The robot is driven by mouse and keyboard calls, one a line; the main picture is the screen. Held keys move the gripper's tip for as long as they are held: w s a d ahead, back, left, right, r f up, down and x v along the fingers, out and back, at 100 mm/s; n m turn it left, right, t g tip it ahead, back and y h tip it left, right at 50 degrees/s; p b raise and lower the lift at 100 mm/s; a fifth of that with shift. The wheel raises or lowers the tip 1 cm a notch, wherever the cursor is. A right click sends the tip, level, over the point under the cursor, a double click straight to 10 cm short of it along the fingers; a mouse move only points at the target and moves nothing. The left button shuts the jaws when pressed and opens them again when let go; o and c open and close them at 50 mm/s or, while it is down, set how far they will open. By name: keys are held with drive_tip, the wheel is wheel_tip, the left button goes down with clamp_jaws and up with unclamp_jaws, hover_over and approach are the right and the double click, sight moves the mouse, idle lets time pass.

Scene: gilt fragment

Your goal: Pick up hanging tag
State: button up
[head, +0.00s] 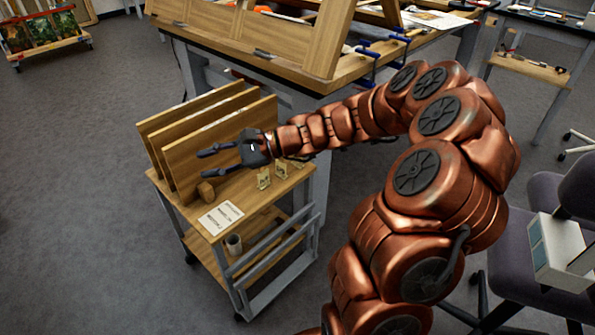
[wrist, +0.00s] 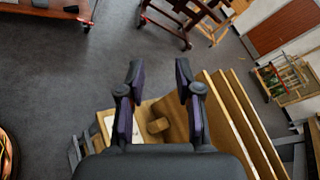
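My gripper (head: 211,163) is open and empty above the wooden cart, beside the leaning panels. Its two dark fingers also stand apart in the wrist view (wrist: 159,72). I cannot single out a hanging tag for certain. A white card with printed lines (head: 221,217) lies flat near the cart's front edge, below my gripper in the head view. Its pale edge shows left of the fingers in the wrist view (wrist: 108,125). Small brass-coloured pieces (head: 264,179) stand on the cart top, to the right.
Several upright wooden panels (head: 215,145) fill the cart's back left. A large workbench (head: 285,85) with a tilted board is behind the cart. Chairs (head: 545,225) stand at right.

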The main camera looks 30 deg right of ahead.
drive_tip(key=w+d+f+m+t+h+b, duration=0.35)
drive_tip(key=d+f+m, duration=0.3)
drive_tip(key=d, duration=0.45)
drive_tip(key=w+d+f+m+t+h+b, duration=0.2)
drive_tip(key=d+f+m+t+h, duration=0.15)
drive_tip(key=d+f+m, duration=0.55)
drive_tip(key=w+d+f+m+t+h+b, duration=0.35)
drive_tip(key=d+f, duration=0.35)
drive_tip(key=d, duration=0.7)
drive_tip(key=shift+n+t+y, duration=0.35)
drive_tip(key=shift+n+y, duration=0.1)
drive_tip(key=shift+n, duration=0.05)
drive_tip(key=shift+a+r+b+x, duration=0.15)
drive_tip(key=shift+b+x, duration=0.1)
drive_tip(key=shift+x, duration=0.75)
drive_tip(key=shift+a+r+b+x, duration=0.15)
drive_tip(key=shift+b+x, duration=0.05)
drive_tip(key=shift+x, duration=0.75)
drive_tip(key=shift+a+r+b+x, duration=0.15)
drive_tip(key=shift+b+x, duration=0.1)
drive_tip(key=shift+x, duration=0.75)
drive_tip(key=shift+s, duration=0.15)
drive_tip(key=shift+c, duration=0.4)
clamp_jaws()
